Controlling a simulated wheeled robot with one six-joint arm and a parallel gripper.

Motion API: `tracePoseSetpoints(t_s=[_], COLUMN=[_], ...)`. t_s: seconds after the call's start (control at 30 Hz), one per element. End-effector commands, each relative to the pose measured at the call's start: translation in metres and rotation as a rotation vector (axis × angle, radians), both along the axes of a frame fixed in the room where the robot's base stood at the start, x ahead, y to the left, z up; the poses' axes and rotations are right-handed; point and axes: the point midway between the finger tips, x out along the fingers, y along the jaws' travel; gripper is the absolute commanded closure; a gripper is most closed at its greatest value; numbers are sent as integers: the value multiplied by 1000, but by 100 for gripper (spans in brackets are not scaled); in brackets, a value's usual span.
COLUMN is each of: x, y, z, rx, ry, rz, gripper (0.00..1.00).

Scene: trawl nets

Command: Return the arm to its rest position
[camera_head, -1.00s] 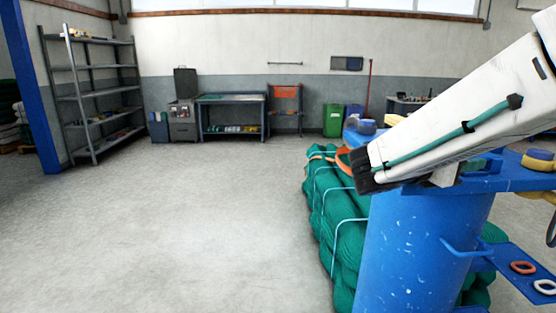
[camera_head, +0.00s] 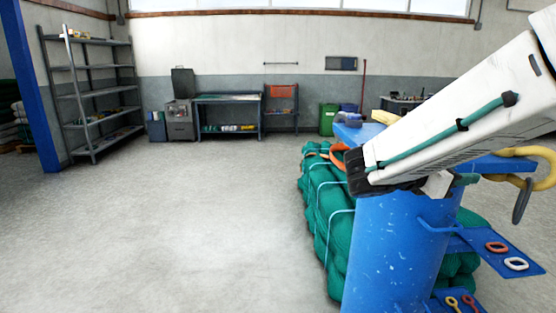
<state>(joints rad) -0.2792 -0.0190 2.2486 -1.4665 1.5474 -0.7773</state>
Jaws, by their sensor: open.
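My white arm (camera_head: 460,125) reaches from the upper right edge down to the left, with a green hose along it. It ends in a black ribbed part (camera_head: 359,173) in front of the top of a blue post. I cannot make out any gripper fingers, so the gripper's jaws are not in view. A small pale block (camera_head: 437,184) shows under the arm, partly hidden. No held object shows.
The blue post (camera_head: 395,245) stands close at right, with a blue shelf plate (camera_head: 525,272) carrying rings. A yellow hook (camera_head: 535,155) is at far right. Strapped green nets (camera_head: 322,205) lie behind the post. The floor (camera_head: 170,235) at left is clear; shelves (camera_head: 100,90) stand beyond.

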Motion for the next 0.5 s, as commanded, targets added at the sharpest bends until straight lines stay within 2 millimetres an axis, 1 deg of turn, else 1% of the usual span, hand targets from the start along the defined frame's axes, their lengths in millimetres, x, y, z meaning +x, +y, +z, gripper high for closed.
tracePoseSetpoints(t_s=[0.03,0.17,0.27,0.37,0.47,0.5], x=[-4,-20,-39,-62,-91,-105], y=[0,-1,-3,-3,0,3], z=[-8,-27,-42,-57,-74,-81], rx=[32,141,247,368,509,576], ry=[-12,-66,-123,-196,-291,-338], rz=[-13,-70,-138,-227,-347,-407], gripper=[58,58,58,58,58,58])
